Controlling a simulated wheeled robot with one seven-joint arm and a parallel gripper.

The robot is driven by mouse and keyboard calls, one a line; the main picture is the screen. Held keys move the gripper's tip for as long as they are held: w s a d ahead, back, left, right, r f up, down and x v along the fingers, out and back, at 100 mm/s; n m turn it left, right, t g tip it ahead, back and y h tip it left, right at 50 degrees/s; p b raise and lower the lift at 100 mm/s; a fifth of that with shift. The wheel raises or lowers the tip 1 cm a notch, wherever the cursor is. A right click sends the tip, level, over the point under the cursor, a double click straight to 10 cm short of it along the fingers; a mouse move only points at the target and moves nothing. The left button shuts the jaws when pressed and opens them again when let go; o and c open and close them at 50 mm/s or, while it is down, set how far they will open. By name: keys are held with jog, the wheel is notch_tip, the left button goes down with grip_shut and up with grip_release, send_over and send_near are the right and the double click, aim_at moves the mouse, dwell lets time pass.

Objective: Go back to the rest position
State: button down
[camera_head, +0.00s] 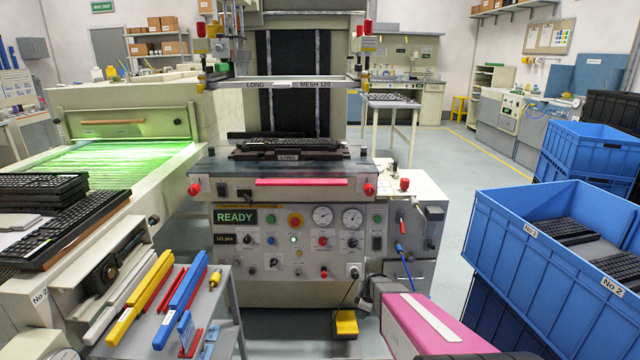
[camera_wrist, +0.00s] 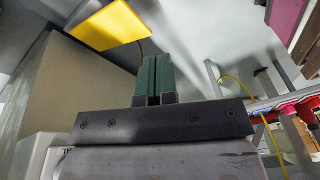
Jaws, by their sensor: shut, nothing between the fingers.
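My gripper (camera_wrist: 156,70) shows in the wrist view as two dark green fingers side by side, shut with nothing held. In the head view my pink and grey arm reaches in from the lower right, in front of the printing machine (camera_head: 285,285). The fingers cannot be made out there. A keyboard (camera_head: 290,144) lies on the machine's fixture marked LONG (camera_head: 288,157), under the screen frame marked LONG MESH 120 (camera_head: 288,83). The machine's display (camera_head: 236,217) reads READY.
Blue crates (camera_head: 510,235) stand close on the right, the upper one holding keyboards. A side table (camera_head: 145,330) with yellow, blue and red tools is at left, beside stacked keyboards (camera_head: 75,215). A yellow pedal (camera_head: 346,322) sits on the floor. Open floor lies behind right.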

jog(key=s+r+m+h, duration=0.1)
jog(key=s+r+m, duration=0.3)
jog(key=r, duration=0.4)
jog(key=s+r+m, duration=0.5)
jog(key=r, duration=0.3)
jog(key=s+d+r+m+h, duration=0.1)
jog(key=s+r+m, duration=0.3)
jog(key=r, duration=0.4)
jog(key=shift+s+r+m+h, duration=0.3)
jog(key=shift+s, duration=0.55)
